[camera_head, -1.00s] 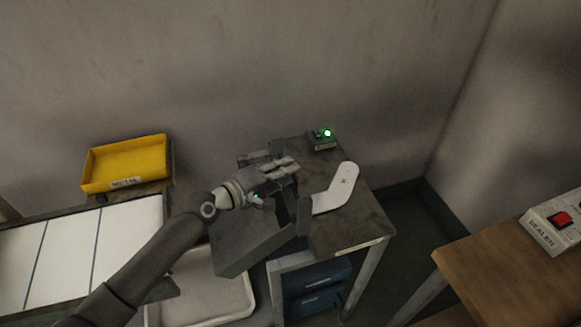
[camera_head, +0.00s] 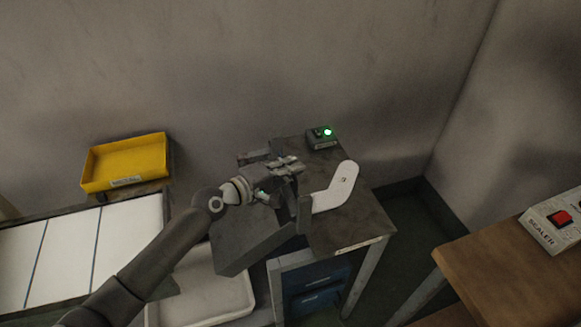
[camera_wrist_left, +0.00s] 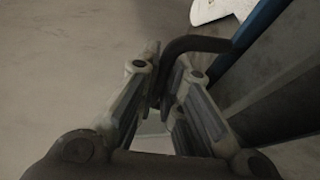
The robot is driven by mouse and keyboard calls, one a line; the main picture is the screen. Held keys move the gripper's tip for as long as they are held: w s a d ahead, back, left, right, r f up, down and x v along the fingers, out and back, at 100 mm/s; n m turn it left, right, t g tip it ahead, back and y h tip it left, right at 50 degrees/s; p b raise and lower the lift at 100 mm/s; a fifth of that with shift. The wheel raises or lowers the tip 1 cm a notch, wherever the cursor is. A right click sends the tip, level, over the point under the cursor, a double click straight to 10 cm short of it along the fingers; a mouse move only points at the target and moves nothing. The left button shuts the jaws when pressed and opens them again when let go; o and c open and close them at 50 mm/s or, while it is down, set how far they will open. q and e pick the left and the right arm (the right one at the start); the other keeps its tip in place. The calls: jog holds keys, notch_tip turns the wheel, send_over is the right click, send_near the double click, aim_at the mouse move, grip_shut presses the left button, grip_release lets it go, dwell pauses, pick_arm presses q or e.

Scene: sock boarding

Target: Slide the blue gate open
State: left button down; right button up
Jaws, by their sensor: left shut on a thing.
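My left gripper (camera_head: 290,170) is over the back edge of a grey metal box on the small dark table. In the left wrist view its fingers (camera_wrist_left: 165,85) are closed around a dark bent handle (camera_wrist_left: 195,44). The handle reaches right to the blue gate (camera_wrist_left: 262,22), which shows as a narrow blue edge along a dark panel. In the head view the arm and box hide the gate. A white sock-shaped board (camera_head: 337,190) sticks out to the right of the box, and part of it shows at the top of the wrist view. My right gripper is not in view.
A grey box (camera_head: 255,243) stands in front of the gripper. A control unit with a green light (camera_head: 322,137) sits at the table's back. Blue drawers (camera_head: 318,287) are below the table.

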pick_arm(q)
notch_tip(320, 180, up, 6)
jog(key=p, duration=0.5)
jog(key=c, duration=1.9)
grip_release()
jog(key=shift+o, duration=0.2)
jog(key=v, duration=1.2)
